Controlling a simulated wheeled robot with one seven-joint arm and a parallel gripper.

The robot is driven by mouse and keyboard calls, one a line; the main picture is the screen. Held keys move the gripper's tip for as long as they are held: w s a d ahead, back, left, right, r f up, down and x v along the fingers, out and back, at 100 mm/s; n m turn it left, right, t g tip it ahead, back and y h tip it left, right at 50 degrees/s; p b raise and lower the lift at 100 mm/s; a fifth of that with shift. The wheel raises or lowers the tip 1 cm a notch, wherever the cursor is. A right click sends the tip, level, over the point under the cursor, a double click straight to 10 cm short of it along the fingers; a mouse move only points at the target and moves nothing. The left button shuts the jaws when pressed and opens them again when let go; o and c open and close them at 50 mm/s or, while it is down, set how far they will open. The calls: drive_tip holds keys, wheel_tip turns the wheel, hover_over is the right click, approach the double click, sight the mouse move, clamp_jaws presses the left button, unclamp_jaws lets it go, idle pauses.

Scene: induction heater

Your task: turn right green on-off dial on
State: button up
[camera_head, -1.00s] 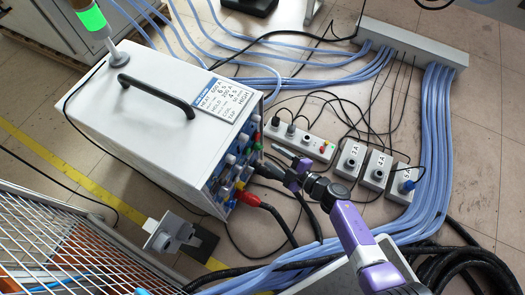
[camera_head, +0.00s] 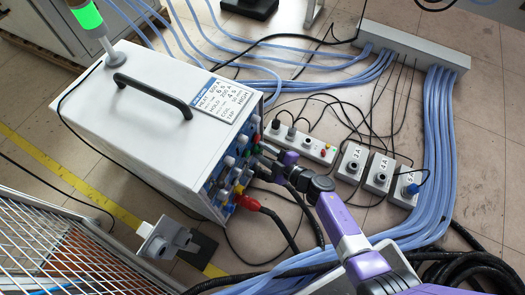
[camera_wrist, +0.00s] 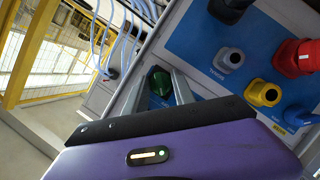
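The heater (camera_head: 150,140) is a pale box with a black handle, and its blue front panel faces right.
Grey (camera_wrist: 228,60), yellow (camera_wrist: 264,92) and red (camera_wrist: 297,57) connectors stick out of the panel beside the dial. A power strip (camera_head: 300,142) and numbered grey boxes (camera_head: 380,172) lie on the floor to the right.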

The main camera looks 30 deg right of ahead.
clamp_jaws()
drive_tip(key=shift+r+p, duration=0.15)
drive_tip(key=shift+p, duration=0.55)
drive_tip(key=m+p, duration=0.1)
drive_tip(key=g+p, duration=0.1)
drive_tip(key=p, duration=0.1)
drive_tip(key=shift+d+r+m+y, duration=0.1)
drive_tip(key=shift+r+m+y, duration=0.1)
drive_tip(key=shift+m+y, duration=0.15)
drive_tip(key=shift+w+f+m+g+y+p, duration=0.1)
drive_tip(key=shift+m+g+y+p, duration=0.3)
drive_tip(key=shift+m+p, duration=0.7)
drive_tip(key=shift+d+f+m+g+y+p, duration=0.1)
drive_tip(key=shift+f+m+g+y+p, duration=0.1)
drive_tip(key=shift+m+g+y+p, duration=0.4)
drive_tip(key=shift+f+m+g+y+b, duration=0.1)
drive_tip(key=shift+m+g+y+b, duration=0.25)
drive_tip(key=shift+m+y+b, duration=0.7)
drive_tip(key=shift+f+m+g+y+b, duration=0.15)
drive_tip(key=shift+m+g+b, duration=0.3)
drive_tip(key=shift+m, duration=1.05)
drive_tip(key=shift+r+m+y+b, duration=0.15)
drive_tip(key=shift+m+y+b, duration=0.7)
drive_tip(key=shift+m+b, duration=0.5)
